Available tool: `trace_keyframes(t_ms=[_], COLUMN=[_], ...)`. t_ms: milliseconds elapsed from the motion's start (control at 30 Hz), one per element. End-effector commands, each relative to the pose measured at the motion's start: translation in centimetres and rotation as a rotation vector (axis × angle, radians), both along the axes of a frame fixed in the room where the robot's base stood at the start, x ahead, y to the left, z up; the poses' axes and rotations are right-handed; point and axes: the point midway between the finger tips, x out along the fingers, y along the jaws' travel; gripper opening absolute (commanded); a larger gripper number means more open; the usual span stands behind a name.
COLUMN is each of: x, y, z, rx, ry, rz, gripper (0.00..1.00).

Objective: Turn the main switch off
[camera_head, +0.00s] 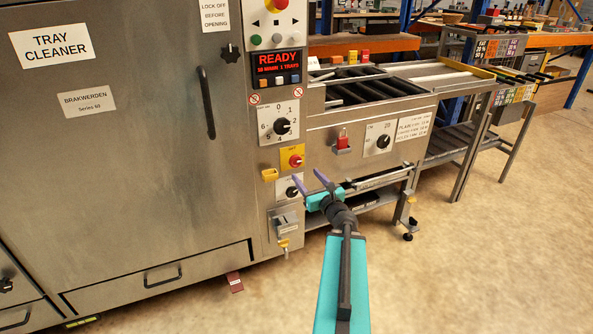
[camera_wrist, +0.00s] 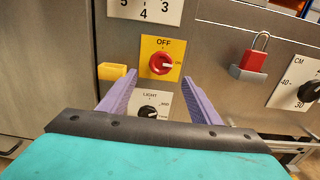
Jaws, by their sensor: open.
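The main switch (camera_head: 295,161) is a red rotary knob on a yellow plate on the tray cleaner's control column. In the wrist view the red knob (camera_wrist: 161,64) has a white pointer mark turned to the right, toward the small "ON" print, with "OFF" printed above it. My gripper (camera_head: 310,180) is open, its two purple fingers apart and empty. In the wrist view my gripper (camera_wrist: 154,85) points at the panel, with its fingertips a little below the knob on either side. The fingers look apart from the knob.
A yellow bracket (camera_wrist: 112,72) sticks out left of the switch. A LIGHT knob (camera_wrist: 149,111) sits just below, between my fingers in the picture. A red padlock (camera_wrist: 253,60) hangs at the right. A numbered dial (camera_head: 282,127) is above the switch.

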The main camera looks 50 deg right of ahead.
Motion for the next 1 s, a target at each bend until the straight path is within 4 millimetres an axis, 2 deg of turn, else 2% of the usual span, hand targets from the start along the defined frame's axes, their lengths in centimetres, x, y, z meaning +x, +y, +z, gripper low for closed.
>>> trace_keyframes(t_ms=[700, 1000], x=[0.7, 3.8], y=[-0.2, -1.6], z=[-0.1, 0.1], rx=[-0.004, -0.003], ry=[-0.005, -0.004], rz=[-0.008, -0.007], gripper=[0.58, 0.58])
